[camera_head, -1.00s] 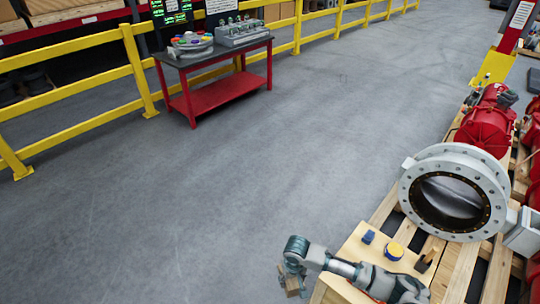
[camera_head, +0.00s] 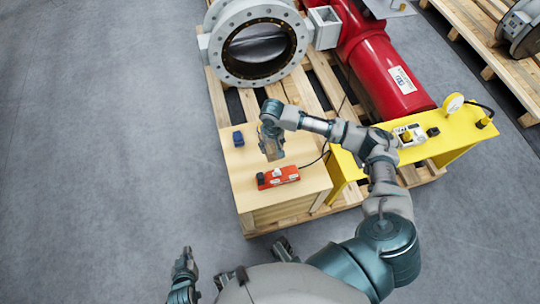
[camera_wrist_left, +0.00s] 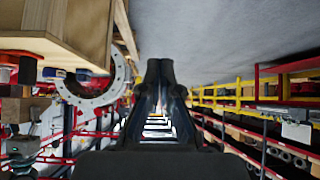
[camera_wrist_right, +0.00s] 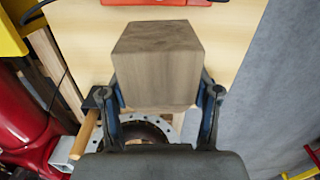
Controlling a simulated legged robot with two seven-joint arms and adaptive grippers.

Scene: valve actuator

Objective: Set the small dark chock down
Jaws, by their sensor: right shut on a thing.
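A grey-brown wooden block, the chock (camera_wrist_right: 158,62), fills the space between the fingers of my right gripper (camera_wrist_right: 160,100) in the right wrist view. The fingers press on its two sides. In the head view my right gripper (camera_head: 269,138) holds the chock (camera_head: 272,153) over the light wooden box top (camera_head: 243,168), between a blue block and an orange control box. I cannot tell whether its underside touches the top. My left gripper (camera_head: 184,268) is low in the head view, away from the box; its fingers (camera_wrist_left: 160,65) are together and empty in the left wrist view.
A flanged valve (camera_head: 257,45) and red cylinder (camera_head: 378,65) lie behind. A yellow stand (camera_head: 452,132) is right. Bare wood shows at the top's front left.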

